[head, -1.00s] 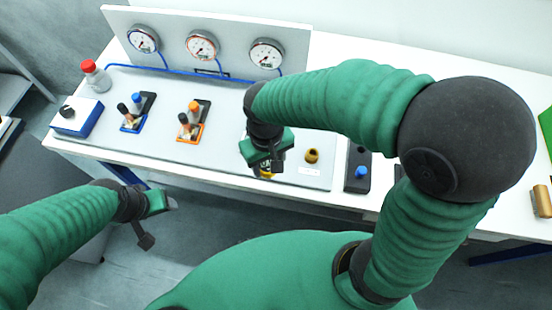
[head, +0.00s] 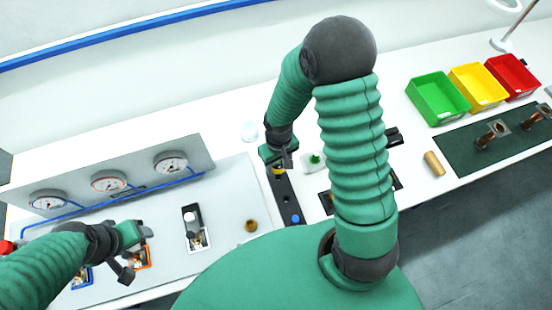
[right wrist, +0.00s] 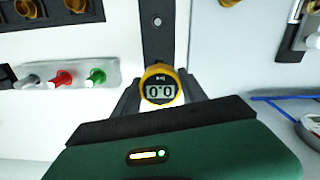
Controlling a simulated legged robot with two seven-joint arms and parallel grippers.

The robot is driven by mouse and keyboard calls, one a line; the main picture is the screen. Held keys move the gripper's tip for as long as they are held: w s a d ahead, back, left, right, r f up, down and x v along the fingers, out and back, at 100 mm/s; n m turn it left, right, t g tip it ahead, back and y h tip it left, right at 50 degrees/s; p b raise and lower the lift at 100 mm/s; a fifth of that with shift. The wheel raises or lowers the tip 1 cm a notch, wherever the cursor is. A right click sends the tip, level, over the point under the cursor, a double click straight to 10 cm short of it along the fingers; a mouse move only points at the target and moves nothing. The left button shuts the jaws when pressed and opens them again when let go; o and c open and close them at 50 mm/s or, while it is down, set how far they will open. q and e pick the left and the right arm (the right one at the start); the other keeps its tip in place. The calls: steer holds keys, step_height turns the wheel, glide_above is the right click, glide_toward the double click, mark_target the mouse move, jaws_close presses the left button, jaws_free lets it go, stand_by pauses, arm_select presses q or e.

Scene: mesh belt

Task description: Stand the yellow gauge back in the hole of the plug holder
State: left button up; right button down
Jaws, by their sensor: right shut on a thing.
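The yellow gauge (head: 279,169) is in my right gripper (head: 280,161), over the far part of the dark plug holder (head: 287,193). In the right wrist view the gauge (right wrist: 160,85) shows a "0.0" display and sits between the two dark fingers. The plug holder (right wrist: 157,45) runs away behind it, with a small round mark near its far end. A blue plug (head: 296,219) stands at the holder's near end. The gauge's lower end is hidden, so I cannot tell its height. My left gripper (head: 138,250) is above the board at left; its fingers are unclear.
A brass cup (head: 251,226) and a dark holder with a white-topped plug (head: 193,225) are on the grey board. A pale block with a green knob (head: 315,160) stands close right of the plug holder. Green (head: 437,98), yellow and red bins are at far right.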

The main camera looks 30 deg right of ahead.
mark_target(277, 172)
steer(key=shift+s+a+r, duration=0.1)
steer(key=shift+a+r, duration=0.05)
steer(key=shift+a, duration=0.15)
steer(key=f+b, duration=0.1)
steer(key=d+f+b, duration=0.1)
steer(key=f, duration=0.1)
steer(key=f+b, duration=0.1)
steer(key=f, duration=0.1)
steer(key=shift+w+d, duration=0.3)
steer(key=shift+d, duration=0.05)
steer(key=shift+f+b, duration=0.4)
steer(key=shift+b, duration=0.05)
steer(key=shift+s+a+f, duration=0.1)
steer(key=shift+f, duration=0.1)
steer(key=shift+a, duration=0.6)
steer(key=shift+d, duration=0.6)
arm_select(q)
steer(key=f, duration=0.4)
steer(key=shift+d, duration=0.2)
arm_select(e)
steer(key=shift+f, duration=0.1)
arm_select(q)
steer(key=shift+a+f, duration=0.1)
arm_select(e)
steer(key=shift+a, duration=0.15)
